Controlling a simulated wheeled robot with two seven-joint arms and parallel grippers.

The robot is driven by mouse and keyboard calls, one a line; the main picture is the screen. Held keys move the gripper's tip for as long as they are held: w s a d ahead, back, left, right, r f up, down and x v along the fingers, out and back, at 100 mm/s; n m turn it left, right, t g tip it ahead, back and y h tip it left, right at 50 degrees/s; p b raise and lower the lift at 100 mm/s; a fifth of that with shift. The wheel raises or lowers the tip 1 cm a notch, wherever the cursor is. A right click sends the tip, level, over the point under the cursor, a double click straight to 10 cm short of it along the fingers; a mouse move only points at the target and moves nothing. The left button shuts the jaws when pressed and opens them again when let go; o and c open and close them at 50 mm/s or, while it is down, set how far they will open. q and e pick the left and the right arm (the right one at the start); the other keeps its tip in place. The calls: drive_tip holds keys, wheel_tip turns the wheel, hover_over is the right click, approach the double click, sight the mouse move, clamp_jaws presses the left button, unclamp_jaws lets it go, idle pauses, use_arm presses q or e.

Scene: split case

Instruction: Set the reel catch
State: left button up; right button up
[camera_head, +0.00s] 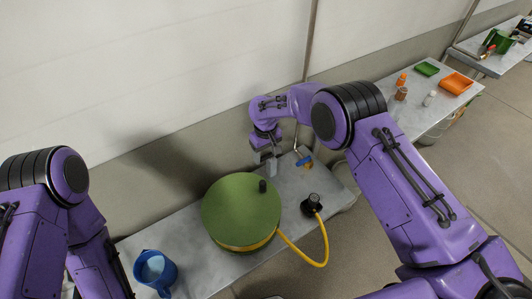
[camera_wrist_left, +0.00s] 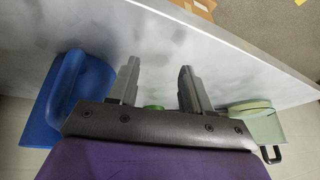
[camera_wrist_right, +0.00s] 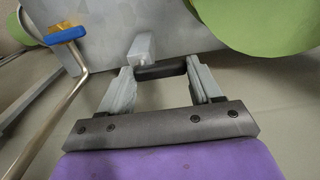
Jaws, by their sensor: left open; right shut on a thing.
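The green round reel (camera_head: 236,208) lies on the grey table, with a black knob on top and a yellow hose (camera_head: 325,245) running to a black fitting (camera_head: 312,203). Its green edge also shows in the right wrist view (camera_wrist_right: 265,22). My right gripper (camera_head: 268,160) is behind the reel. In the right wrist view its fingers (camera_wrist_right: 160,78) are shut on a dark bar (camera_wrist_right: 160,70) beside a light grey block (camera_wrist_right: 142,47); I take this as the catch, though its setting is unclear. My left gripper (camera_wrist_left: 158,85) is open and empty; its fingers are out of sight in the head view.
A blue jug (camera_head: 155,270) stands at the table's left end. A bent metal tube (camera_wrist_right: 60,110) with a blue and yellow piece (camera_wrist_right: 66,34) is beside my right gripper. A farther table holds a green tray (camera_head: 427,69), an orange tray (camera_head: 456,83) and small bottles.

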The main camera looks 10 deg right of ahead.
sight(265, 156)
drive_tip(key=shift+w, duration=0.1)
drive_tip(key=o, duration=1.1)
drive_tip(key=shift+c, duration=0.2)
drive_tip(key=shift+r, duration=0.1)
wheel_tip(265, 156, up, 10)
drive_tip(key=b, duration=0.1)
drive_tip(key=shift+r, duration=0.2)
